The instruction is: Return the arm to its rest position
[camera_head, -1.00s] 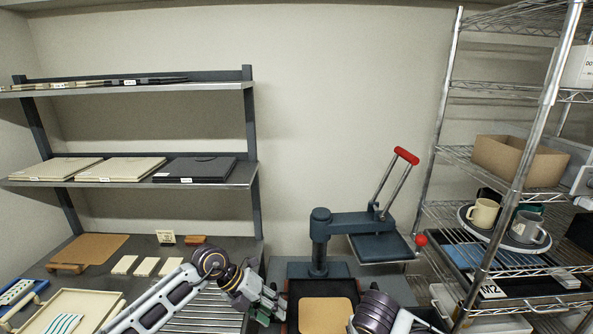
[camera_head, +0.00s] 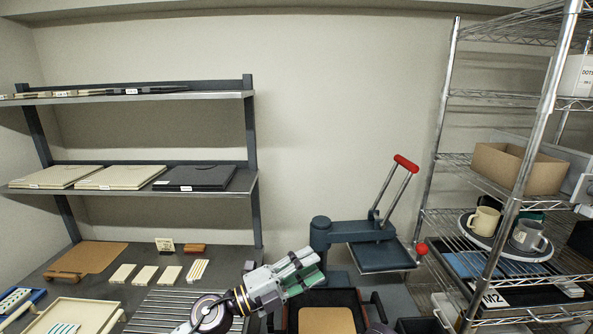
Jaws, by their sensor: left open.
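My left gripper (camera_head: 308,270) is open, with pale and green fingers pointing right, and nothing shows between them. Its arm comes up from the bottom edge, left of centre. The gripper is in front of the heat press (camera_head: 320,236), overlapping the area near its post base in the picture; I cannot tell the exact gap. The press's red-gripped handle (camera_head: 406,162) stands up and its dark plate (camera_head: 380,257) is swung to the right. A tan pad (camera_head: 326,321) lies in the dark tray below. My right gripper is not in view; only a sliver of that arm shows at the bottom.
A wire rack (camera_head: 455,120) stands at the right with a cream mug (camera_head: 484,221) and a grey mug (camera_head: 527,236) on its middle shelf. A shelf unit (camera_head: 250,140) stands at the left above a counter with a slatted metal panel (camera_head: 165,311) and several small blocks.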

